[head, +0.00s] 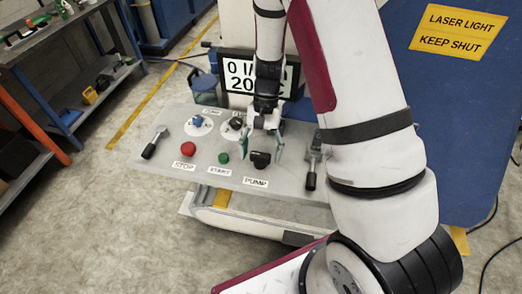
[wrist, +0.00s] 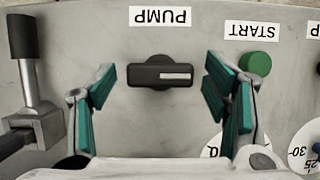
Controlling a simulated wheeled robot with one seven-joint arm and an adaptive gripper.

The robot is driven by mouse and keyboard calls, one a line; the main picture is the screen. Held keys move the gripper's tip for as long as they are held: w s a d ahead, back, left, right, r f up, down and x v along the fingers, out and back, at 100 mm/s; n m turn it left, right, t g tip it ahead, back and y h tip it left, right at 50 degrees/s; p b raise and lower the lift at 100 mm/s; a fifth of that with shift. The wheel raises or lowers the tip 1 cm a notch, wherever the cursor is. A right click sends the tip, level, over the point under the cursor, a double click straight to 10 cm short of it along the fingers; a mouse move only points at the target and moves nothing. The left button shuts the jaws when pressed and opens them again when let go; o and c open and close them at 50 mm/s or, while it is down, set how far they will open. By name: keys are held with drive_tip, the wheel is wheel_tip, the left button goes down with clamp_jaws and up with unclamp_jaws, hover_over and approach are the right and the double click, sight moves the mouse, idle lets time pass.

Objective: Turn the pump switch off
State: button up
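The pump switch is a black rotary knob (head: 260,160) on the grey panel, just above the PUMP label (head: 256,183) in the head view. In the wrist view, which is upside down, the knob (wrist: 160,72) lies crosswise, its pale marker line toward the right. My gripper (head: 262,140) is over the panel at the knob. In the wrist view my gripper (wrist: 160,92) is open, with its green-padded fingers on either side of the knob and clear gaps between them. I cannot tell how far the fingertips are above the panel.
A green START button (wrist: 257,65) sits close beside one finger. A red STOP button (head: 188,149), a blue-knobbed dial (head: 197,121) and black-handled levers (head: 154,142) (wrist: 22,37) are on the same panel. A blue board with a yellow laser sign (head: 458,32) stands behind my arm.

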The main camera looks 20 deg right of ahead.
drive_tip(key=c, duration=1)
drive_tip(key=shift+c, duration=0.2)
drive_tip(key=shift+n, duration=0.3)
drive_tip(key=n+h, duration=0.1)
drive_tip(key=n, duration=0.1)
drive_tip(key=n+g, duration=0.1)
drive_tip(key=n, duration=0.1)
drive_tip(key=shift+w+a+h+b, duration=0.1)
drive_tip(key=shift+a+h+b, duration=0.05)
drive_tip(key=shift+h+b, duration=0.2)
drive_tip(key=n+h, duration=0.2)
drive_tip(key=n, duration=0.3)
drive_tip(key=shift+a, duration=0.1)
drive_tip(key=n+t+h, duration=0.1)
drive_tip(key=n, duration=0.3)
drive_tip(key=shift+a+r+p, duration=0.1)
drive_tip(key=shift+p, duration=0.2)
drive_tip(key=shift+n+t+h+p, duration=0.45)
drive_tip(key=shift+n+h, duration=0.3)
drive_tip(key=shift+n, duration=1.35)
